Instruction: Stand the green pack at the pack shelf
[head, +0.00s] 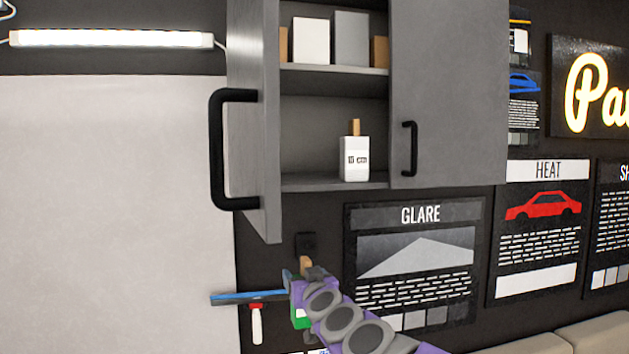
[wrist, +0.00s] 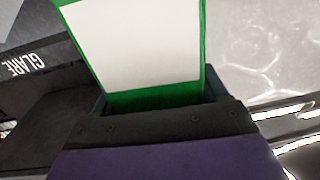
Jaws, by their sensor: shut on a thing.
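The green pack is in my gripper; the wrist view shows its white face with green edges (wrist: 140,98) standing up between the jaws. In the head view a green and white part of it (head: 301,317) shows beside my gripper (head: 299,287), which is shut on it and hides most of it. My gripper is below the open wall cabinet. The cabinet's upper shelf (head: 335,69) holds a white pack (head: 311,41), a grey pack (head: 352,38) and brown ones partly hidden at the sides. Which shelf is the pack shelf is not marked.
The open door (head: 255,120) with a black handle juts out at left. A blue-bladed squeegee (head: 250,298) is left of my gripper.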

